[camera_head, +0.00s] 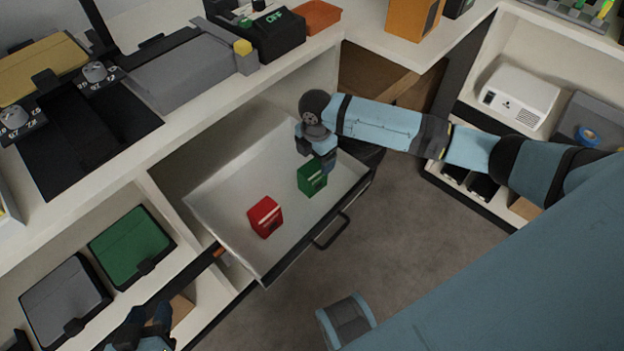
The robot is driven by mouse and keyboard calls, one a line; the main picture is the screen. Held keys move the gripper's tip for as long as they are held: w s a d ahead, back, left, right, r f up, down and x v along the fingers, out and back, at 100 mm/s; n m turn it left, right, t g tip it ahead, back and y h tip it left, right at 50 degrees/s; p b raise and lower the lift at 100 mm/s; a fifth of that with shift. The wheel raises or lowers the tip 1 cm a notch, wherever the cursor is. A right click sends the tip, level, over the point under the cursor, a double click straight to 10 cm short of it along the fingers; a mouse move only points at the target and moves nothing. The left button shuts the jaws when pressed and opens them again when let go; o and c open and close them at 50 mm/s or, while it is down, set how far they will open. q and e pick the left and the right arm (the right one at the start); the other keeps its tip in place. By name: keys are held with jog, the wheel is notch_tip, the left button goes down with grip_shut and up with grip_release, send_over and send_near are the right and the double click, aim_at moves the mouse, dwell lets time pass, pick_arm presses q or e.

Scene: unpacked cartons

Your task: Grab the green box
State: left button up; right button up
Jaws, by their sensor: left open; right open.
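The green box (311,181) stands in an open white drawer (232,190), near its right end. A red box (265,217) stands to its left in the same drawer. My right gripper (323,158) reaches in from the right and is open just behind and above the green box. Its fingers overlap the box's top edge in the view, and I cannot tell whether they touch it. My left gripper (147,316) is open at the bottom left edge, far from the green box, and partly cut off.
The drawer's dark front has a black handle (331,231). A counter with machines lies behind it. Shelves with a green bin (131,246) and a grey bin (65,301) are at the lower left. A white projector (519,96) sits on the right shelf.

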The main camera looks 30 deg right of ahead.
aim_at(314, 167)
jog(key=f+b, duration=0.1)
jog(key=f, duration=0.1)
jog(key=f+b, duration=0.1)
jog(key=f, duration=0.2)
jog(key=shift+w+a, duration=0.15)
jog(key=shift+w, duration=0.05)
jog(key=shift+f, duration=0.35)
pick_arm(q)
jog(key=r, duration=0.1)
jog(key=w+d+r+t+h, duration=0.1)
jog(key=d+r+t, duration=0.1)
jog(key=r, duration=0.1)
jog(key=shift+w+d+r+h, duration=0.1)
jog(key=shift+w+h, duration=0.25)
jog(key=shift+h, duration=0.05)
pick_arm(e)
jog(key=c, duration=1)
